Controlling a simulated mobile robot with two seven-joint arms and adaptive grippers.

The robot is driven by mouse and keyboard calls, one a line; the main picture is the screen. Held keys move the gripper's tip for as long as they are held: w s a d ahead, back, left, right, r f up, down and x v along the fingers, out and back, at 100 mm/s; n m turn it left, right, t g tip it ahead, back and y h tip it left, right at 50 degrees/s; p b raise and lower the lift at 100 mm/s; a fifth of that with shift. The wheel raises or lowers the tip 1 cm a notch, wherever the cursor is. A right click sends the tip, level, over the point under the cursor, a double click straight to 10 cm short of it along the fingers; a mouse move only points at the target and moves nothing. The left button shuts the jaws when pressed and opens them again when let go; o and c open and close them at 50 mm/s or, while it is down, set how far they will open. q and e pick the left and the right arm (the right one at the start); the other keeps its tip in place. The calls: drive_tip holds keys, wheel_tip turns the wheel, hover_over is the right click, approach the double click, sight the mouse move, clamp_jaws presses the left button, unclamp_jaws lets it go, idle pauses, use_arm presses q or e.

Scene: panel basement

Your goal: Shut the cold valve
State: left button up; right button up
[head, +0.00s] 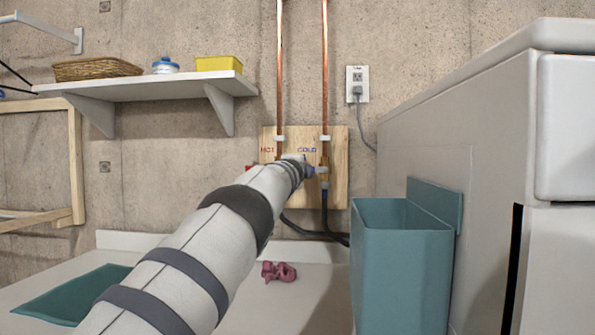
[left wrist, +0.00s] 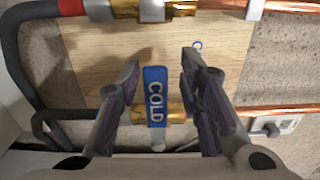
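The cold valve (head: 325,172) is a brass body on the right copper pipe, in front of a wooden board. In the left wrist view its blue handle (left wrist: 155,95), marked COLD, lies across the brass and the pipe. My left gripper (left wrist: 160,63) is open, with one finger on each side of the handle. A gap shows between the handle and each finger, wider on the right. In the head view my left arm reaches up to the board and hides much of the gripper and handle. My right gripper is in neither view.
The hot pipe (head: 280,80) runs left of the cold one, with a bit of red beside my arm. A teal bin (head: 400,265) stands below right, next to a white appliance (head: 440,150). A shelf (head: 150,85) is at upper left.

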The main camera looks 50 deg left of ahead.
use_arm(q)
drive_tip(key=shift+f, duration=0.1)
drive_tip(key=v, duration=1.2)
drive_tip(key=shift+f, duration=0.1)
